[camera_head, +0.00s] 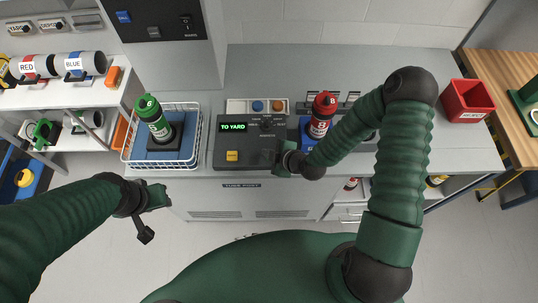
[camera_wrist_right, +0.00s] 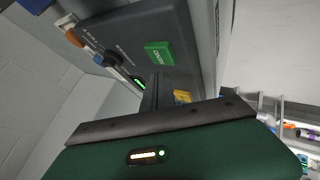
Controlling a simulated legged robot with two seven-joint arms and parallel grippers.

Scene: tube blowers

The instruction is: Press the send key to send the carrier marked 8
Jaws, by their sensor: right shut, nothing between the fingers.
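The grey console (camera_head: 245,140) stands mid-counter with a lit green display (camera_head: 233,127) reading "TO YARD". The green send key (camera_wrist_right: 159,53) shows on its panel in the right wrist view; in the head view my right gripper hides it. A red carrier (camera_head: 321,118), whose mark looks like 8 or B, stands upright in a blue holder (camera_head: 305,128) right of the console. My right gripper (camera_head: 283,161) is shut and empty at the console's right front; its thin fingers (camera_wrist_right: 153,88) point toward the panel close to the send key. Contact cannot be told. My left gripper (camera_head: 155,197) hangs before the counter.
A yellow key (camera_head: 232,156) is on the console, with blue and orange knobs (camera_head: 258,106) behind. A green-capped carrier (camera_head: 152,118) stands in a wire basket (camera_head: 126,151) at left. A red bin (camera_head: 467,101) is at right. Shelves (camera_head: 55,97) hold more carriers. The back counter is clear.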

